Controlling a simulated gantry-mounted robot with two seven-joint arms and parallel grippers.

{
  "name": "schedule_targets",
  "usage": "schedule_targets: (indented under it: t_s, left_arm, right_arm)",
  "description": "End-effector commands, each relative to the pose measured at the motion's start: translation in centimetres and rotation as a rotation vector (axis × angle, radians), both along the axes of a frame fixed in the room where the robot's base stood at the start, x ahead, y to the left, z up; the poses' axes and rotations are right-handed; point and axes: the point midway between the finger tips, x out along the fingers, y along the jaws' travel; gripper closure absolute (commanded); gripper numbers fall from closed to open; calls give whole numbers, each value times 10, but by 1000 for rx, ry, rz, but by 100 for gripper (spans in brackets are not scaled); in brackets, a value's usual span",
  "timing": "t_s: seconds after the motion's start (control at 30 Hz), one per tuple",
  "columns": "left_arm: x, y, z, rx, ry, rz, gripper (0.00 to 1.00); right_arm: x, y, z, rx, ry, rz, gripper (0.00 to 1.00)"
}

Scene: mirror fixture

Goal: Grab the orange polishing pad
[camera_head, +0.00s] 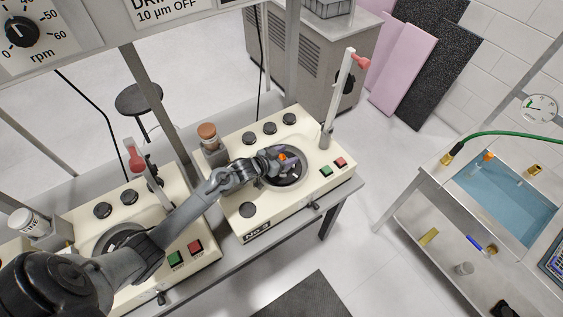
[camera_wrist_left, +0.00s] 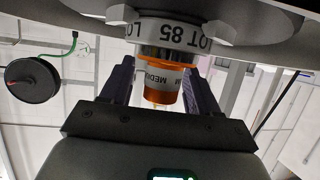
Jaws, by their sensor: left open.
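My left gripper (camera_head: 284,160) is over the round dark bowl (camera_head: 295,176) of the cream machine marked No 3. A small orange patch (camera_head: 282,157), apparently the orange polishing pad, shows at its fingertips. In the left wrist view, an orange-and-white cylindrical piece (camera_wrist_left: 160,94) with lettering stands between my two dark purple fingers. The fingers are open, one on each side of it, and I cannot tell whether either touches it. A white ring marked "LOT 85" (camera_wrist_left: 178,33) adjoins the piece. My arm and gripper hide part of the bowl. My right gripper is not in view.
An upright white post with a red lever (camera_head: 340,95) stands at the right of the No 3 machine. A jar with an orange-brown lid (camera_head: 207,131) stands at its left. A second cream machine (camera_head: 75,222) lies under my left arm. A blue-water sink (camera_head: 505,195) is at right.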

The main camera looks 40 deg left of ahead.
Motion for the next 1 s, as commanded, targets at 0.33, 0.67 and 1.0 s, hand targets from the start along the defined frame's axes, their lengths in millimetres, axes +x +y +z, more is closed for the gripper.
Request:
schedule_targets:
  t_s: [0.33,0.67,1.0]
  left_arm:
    - [0,0,0,0,0,0,84]
    - [0,0,1,0,-1,0,100]
    - [1,0,21,1,-5,-2,100]
  right_arm:
    - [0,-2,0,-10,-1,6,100]
    - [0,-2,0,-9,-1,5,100]
    - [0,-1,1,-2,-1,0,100]
